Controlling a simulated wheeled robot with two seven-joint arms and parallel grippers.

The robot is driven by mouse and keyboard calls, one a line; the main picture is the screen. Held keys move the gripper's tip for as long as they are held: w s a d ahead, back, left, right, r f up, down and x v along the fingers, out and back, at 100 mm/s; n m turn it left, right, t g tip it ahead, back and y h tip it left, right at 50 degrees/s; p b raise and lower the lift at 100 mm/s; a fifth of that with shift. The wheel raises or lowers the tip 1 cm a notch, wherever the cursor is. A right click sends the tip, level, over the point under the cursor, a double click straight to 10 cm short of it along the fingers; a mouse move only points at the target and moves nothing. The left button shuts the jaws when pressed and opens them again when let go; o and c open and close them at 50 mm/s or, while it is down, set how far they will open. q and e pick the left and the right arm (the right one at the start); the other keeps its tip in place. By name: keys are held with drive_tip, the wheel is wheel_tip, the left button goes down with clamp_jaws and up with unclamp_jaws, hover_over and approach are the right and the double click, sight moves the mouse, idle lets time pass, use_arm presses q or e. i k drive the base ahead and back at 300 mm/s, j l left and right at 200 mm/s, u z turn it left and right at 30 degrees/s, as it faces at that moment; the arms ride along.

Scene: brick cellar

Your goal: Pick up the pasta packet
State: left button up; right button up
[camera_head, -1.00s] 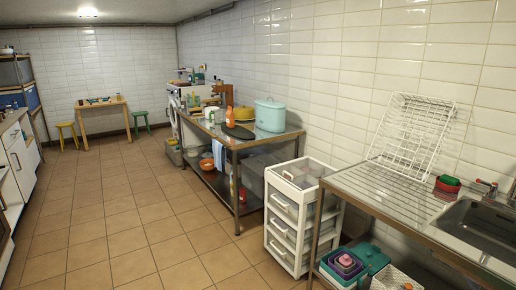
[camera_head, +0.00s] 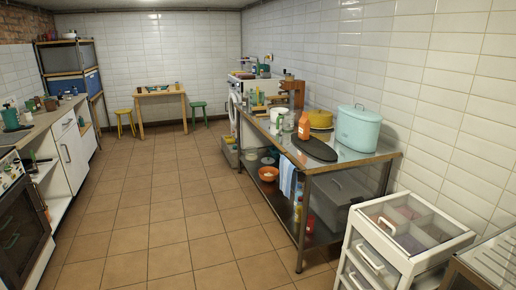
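I cannot clearly make out a pasta packet. A small orange item (camera_head: 304,126), too small to identify for sure, stands upright on the metal table (camera_head: 352,157) along the right wall. Next to it are a dark round flat thing (camera_head: 315,149), a yellow-orange pot (camera_head: 320,118) and a large turquoise lidded container (camera_head: 357,128). Several small items stand farther back on the same table. Neither of my grippers is in view.
A white drawer unit (camera_head: 398,243) stands close at lower right. On the left are an oven (camera_head: 20,222) and a counter (camera_head: 38,122). A wooden table (camera_head: 161,97) and two stools are at the back. The tiled floor (camera_head: 175,205) between is clear.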

sight(304, 133)
drive_tip(key=i, duration=2)
